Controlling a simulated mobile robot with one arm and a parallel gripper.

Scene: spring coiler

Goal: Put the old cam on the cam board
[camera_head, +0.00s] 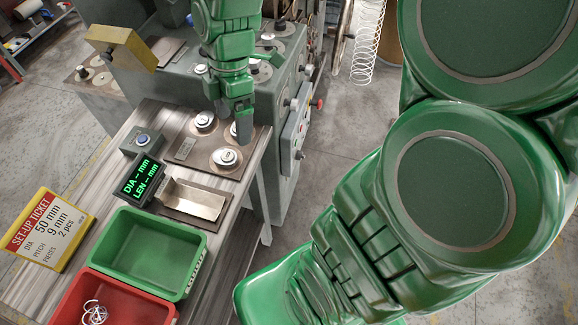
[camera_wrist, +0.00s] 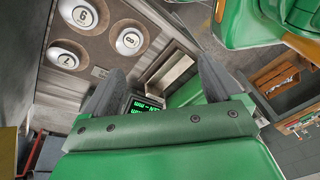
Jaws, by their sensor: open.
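The cam board (camera_head: 184,149) is a brown plate on the wooden bench, and it also shows in the wrist view (camera_wrist: 108,60). Silver numbered cams sit on it. In the head view, one cam (camera_head: 204,120) is at the back and another (camera_head: 228,157) nearer the front. The wrist view shows three cams, a top one (camera_wrist: 83,14), a right one (camera_wrist: 130,41) and a left one (camera_wrist: 67,56). I cannot tell which is the old cam. My gripper (camera_head: 240,127) is open and empty above the board's right edge; its spread fingers show in the wrist view (camera_wrist: 160,72).
The grey coiler machine (camera_head: 165,90) stands behind the bench, with knobs and discs on top. A display (camera_head: 139,181), a metal tray (camera_head: 195,199), a green bin (camera_head: 148,250), a red bin (camera_head: 130,305) and a set-up ticket (camera_head: 48,230) are nearby. Floor is clear to the right.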

